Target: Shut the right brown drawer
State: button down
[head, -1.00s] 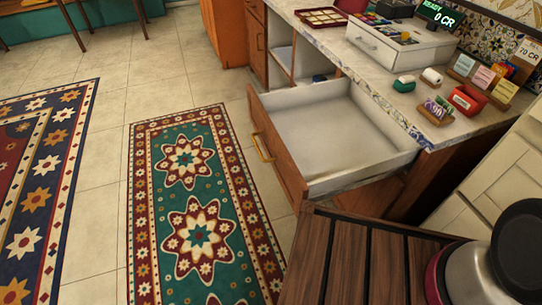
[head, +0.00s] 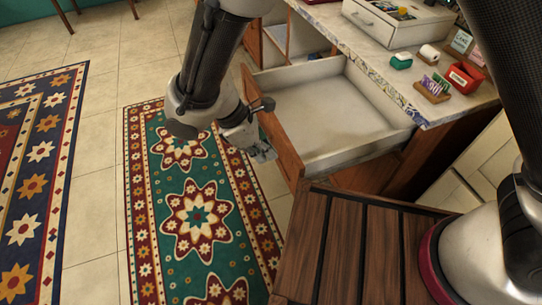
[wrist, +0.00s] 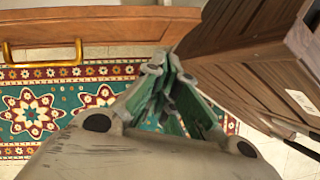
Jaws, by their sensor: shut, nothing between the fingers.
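The brown drawer (head: 283,143) stands pulled far out from the counter, its pale inside bare. Its brown front also shows along the top of the wrist view (wrist: 110,28), with a brass bar handle (wrist: 42,62) at the left. My gripper (head: 266,153) is on the outer side of the drawer front, low beside its near part. In the wrist view my gripper's fingers (wrist: 172,65) are together and empty, just beyond the front's lower edge in the picture and right of the handle. Whether they touch the front cannot be told. My arm hides part of the front and handle in the head view.
The counter (head: 350,50) above carries a white box (head: 385,22), a red holder (head: 465,76) and small items. Open shelving (head: 300,38) lies left of the drawer. A patterned rug (head: 190,215) covers the floor before it. My slatted deck is close to the drawer's near corner.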

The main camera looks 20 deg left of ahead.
jog(key=w+a+n+y, duration=0.1)
jog(key=w+a+n, duration=0.15)
jog(key=a, duration=0.35)
jog(key=w+d+f, duration=0.3)
jog(key=d+f, duration=0.3)
jog(key=f, duration=0.4)
jog(key=shift+w+n+t, duration=0.4)
jog(key=shift+n, duration=0.05)
